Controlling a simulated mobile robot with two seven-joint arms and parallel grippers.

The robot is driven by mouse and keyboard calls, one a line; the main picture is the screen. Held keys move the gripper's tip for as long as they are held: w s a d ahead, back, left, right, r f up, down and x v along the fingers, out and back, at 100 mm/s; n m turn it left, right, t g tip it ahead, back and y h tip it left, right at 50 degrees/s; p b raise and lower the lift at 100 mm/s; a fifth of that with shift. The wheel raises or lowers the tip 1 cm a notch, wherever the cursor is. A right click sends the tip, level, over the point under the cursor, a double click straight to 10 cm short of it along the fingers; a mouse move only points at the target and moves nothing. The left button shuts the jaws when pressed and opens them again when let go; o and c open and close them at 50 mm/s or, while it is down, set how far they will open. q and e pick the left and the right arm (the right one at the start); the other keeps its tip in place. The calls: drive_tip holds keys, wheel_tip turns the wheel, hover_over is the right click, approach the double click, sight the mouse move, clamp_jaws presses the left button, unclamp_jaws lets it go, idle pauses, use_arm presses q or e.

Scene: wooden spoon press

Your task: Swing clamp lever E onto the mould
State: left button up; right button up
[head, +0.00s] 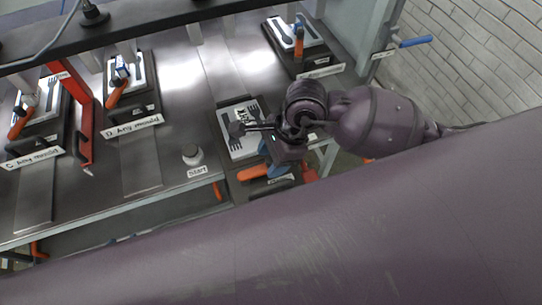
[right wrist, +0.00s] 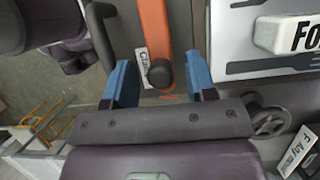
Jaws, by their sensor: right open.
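Clamp lever E is an orange bar (head: 252,172) at the front of the middle station in the head view. In the right wrist view the orange lever (right wrist: 155,28) runs down to a round black knob (right wrist: 160,73). My right gripper (head: 270,160) is open; its blue fingers stand on either side of the knob end in the right wrist view (right wrist: 158,78), with gaps visible. The pale mould (head: 239,145) lies in the dark station behind the lever, partly hidden by my wrist. Its white block (right wrist: 290,35) is at upper right in the wrist view. My left gripper is not in view.
Stations C (head: 37,157) and D (head: 133,126) stand to the left with similar orange levers. A red bar (head: 84,125) separates them. A small round button (head: 192,155) sits by the Start label. Another station (head: 305,45) is at back right.

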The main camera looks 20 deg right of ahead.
drive_tip(key=shift+f, duration=0.2)
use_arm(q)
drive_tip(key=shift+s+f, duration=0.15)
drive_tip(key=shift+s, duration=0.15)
use_arm(e)
clamp_jaws()
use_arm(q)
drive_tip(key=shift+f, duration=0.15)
use_arm(e)
drive_tip(key=shift+w, duration=0.1)
